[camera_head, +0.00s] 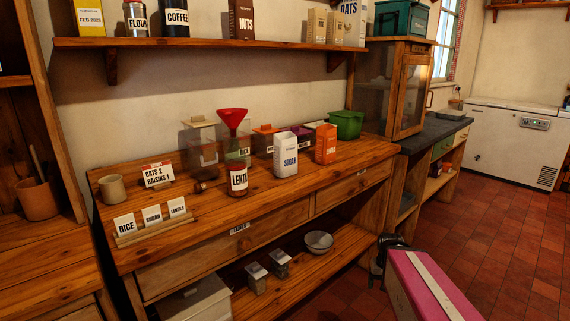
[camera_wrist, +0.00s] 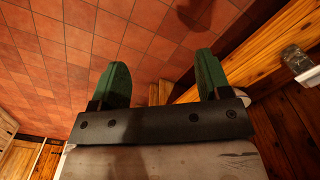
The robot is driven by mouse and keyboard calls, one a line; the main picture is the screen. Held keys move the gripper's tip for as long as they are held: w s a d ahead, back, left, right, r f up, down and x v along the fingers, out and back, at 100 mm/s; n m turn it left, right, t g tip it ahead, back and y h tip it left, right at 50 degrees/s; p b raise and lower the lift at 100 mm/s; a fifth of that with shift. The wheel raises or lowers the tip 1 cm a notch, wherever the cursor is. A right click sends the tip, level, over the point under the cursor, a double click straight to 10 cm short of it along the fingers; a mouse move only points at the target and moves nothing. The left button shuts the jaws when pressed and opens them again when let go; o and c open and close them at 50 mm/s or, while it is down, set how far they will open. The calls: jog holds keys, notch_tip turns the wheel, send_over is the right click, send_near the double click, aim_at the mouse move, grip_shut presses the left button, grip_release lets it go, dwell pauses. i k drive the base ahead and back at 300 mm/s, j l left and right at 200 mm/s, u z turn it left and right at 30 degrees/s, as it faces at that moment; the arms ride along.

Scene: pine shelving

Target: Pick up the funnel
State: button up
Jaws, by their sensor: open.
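In the head view my gripper (camera_head: 385,250) is small and dark at the end of my pink and white arm. The funnel is not in the wrist view.
A white SUGAR canister (camera_head: 285,155), an orange canister (camera_head: 326,144) and a green bin (camera_head: 347,124) stand right of the funnel. A card stand (camera_head: 152,227) is at the counter's front left. A shelf (camera_head: 210,43) overhangs behind. The tiled floor (camera_head: 500,220) is clear.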

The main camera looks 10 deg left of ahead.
aim_at(233, 118)
jog(key=u, duration=1.55)
